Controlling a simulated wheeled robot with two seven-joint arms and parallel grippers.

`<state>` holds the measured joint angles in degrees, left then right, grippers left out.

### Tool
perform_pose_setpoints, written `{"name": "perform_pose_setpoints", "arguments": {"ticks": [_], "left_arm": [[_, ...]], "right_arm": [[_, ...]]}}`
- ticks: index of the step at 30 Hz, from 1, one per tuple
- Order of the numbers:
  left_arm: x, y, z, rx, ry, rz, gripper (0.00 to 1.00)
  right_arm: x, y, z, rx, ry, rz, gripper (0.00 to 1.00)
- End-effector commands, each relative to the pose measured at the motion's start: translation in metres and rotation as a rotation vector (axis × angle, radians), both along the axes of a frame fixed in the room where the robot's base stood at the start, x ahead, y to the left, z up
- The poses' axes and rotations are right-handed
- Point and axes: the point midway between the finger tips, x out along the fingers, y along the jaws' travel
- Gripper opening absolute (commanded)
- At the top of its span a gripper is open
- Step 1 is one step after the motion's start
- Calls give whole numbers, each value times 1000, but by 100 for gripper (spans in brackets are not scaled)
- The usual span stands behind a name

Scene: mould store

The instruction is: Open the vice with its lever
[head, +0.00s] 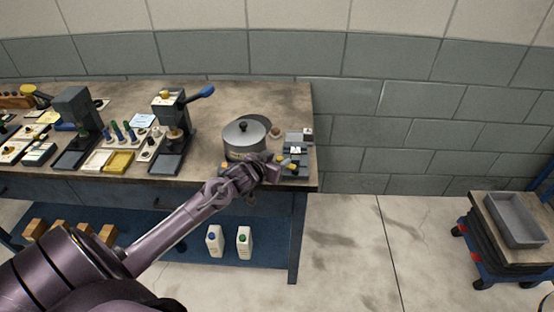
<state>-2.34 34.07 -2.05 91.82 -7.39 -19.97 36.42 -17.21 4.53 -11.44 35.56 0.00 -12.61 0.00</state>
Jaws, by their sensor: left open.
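A small grey device that looks like the vice (297,140) stands at the right end of the workbench, close to its front corner. Small yellow parts show at its near side; I cannot make out which part is its lever. My left gripper (274,170) is at the front edge of the bench, just in front of and left of the vice, and partly hides its near side. The gripper is open with nothing visible in it; whether it touches the vice is too small to tell. My right gripper is out of view.
A lidded grey pot (244,138) stands left of the vice. A press with a blue handle (203,92), trays and small tools fill the bench (225,95) further left. White bottles (214,241) stand on the lower shelf. A cart with a grey tray (515,220) is at right; floor between is clear.

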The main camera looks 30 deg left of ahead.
Motion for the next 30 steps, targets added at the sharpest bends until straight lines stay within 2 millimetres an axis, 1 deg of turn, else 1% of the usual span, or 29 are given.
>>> {"name": "perform_pose_setpoints", "arguments": {"ticks": [7,15,17,20,23,26,30], "left_arm": [[1,0,0,0,0,-1,42],[0,0,0,0,0,-1,7],[0,0,0,0,0,0,0],[1,0,0,1,-1,-7,0],[4,3,2,4,-2,-50,0],[9,5,1,3,-2,-128,0],[15,7,-1,4,-2,-236,0]], "right_arm": [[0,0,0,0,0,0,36],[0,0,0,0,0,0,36],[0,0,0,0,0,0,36],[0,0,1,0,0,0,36],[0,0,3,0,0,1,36],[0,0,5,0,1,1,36],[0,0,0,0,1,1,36]]}}
